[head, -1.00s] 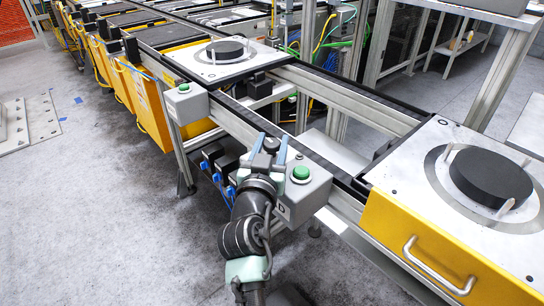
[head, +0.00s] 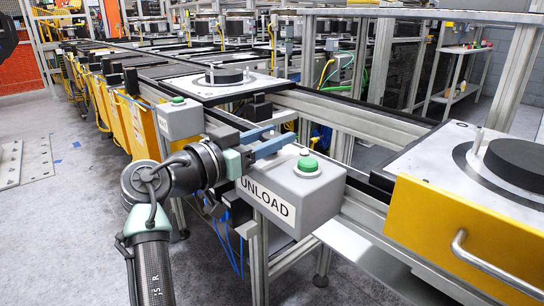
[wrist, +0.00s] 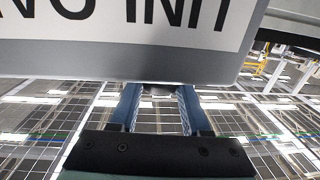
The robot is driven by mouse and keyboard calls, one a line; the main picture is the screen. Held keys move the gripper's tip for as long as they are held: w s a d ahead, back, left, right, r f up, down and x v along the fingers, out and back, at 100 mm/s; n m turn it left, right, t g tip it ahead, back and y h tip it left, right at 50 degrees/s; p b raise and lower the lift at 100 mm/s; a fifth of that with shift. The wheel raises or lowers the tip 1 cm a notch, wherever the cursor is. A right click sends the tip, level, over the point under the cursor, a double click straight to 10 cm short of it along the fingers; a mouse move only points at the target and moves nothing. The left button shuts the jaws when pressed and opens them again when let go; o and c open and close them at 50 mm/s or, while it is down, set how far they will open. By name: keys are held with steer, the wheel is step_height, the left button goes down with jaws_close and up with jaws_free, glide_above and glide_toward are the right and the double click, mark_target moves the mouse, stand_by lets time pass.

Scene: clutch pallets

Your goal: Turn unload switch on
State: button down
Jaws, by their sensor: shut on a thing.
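The grey box labelled UNLOAD (head: 320,195) stands on the conveyor frame, with a green button (head: 308,163) on top. My gripper (head: 280,138) comes in from the left, its two blue fingers just behind the box in the head view. In the wrist view, the fingers of my gripper (wrist: 160,92) close around a small dark part (wrist: 160,90) below a panel edge with large black letters (wrist: 180,12). This part looks like the switch knob, but the fingers hide most of it. I cannot tell its on or off position.
A second grey box with a green button (head: 179,120) stands further left. A yellow-fronted pallet station (head: 440,232) with a metal handle is at the right. The floor at lower left is open.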

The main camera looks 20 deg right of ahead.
steer(key=m+g+h, duration=0.1)
steer(key=g, duration=0.1)
steer(key=shift+m+g+b, duration=0.3)
steer(key=shift+m+g, duration=0.7)
steer(key=shift+g, duration=0.3)
steer(key=shift+m+g+h, duration=0.3)
steer(key=shift+m+g, duration=0.2)
steer(key=shift+g, duration=0.3)
steer(key=shift+c, duration=1.8)
jaws_free()
steer(key=shift+d, duration=0.1)
steer(key=a+p, duration=0.2)
steer(key=a, duration=1.1)
steer(key=shift+s, duration=0.45)
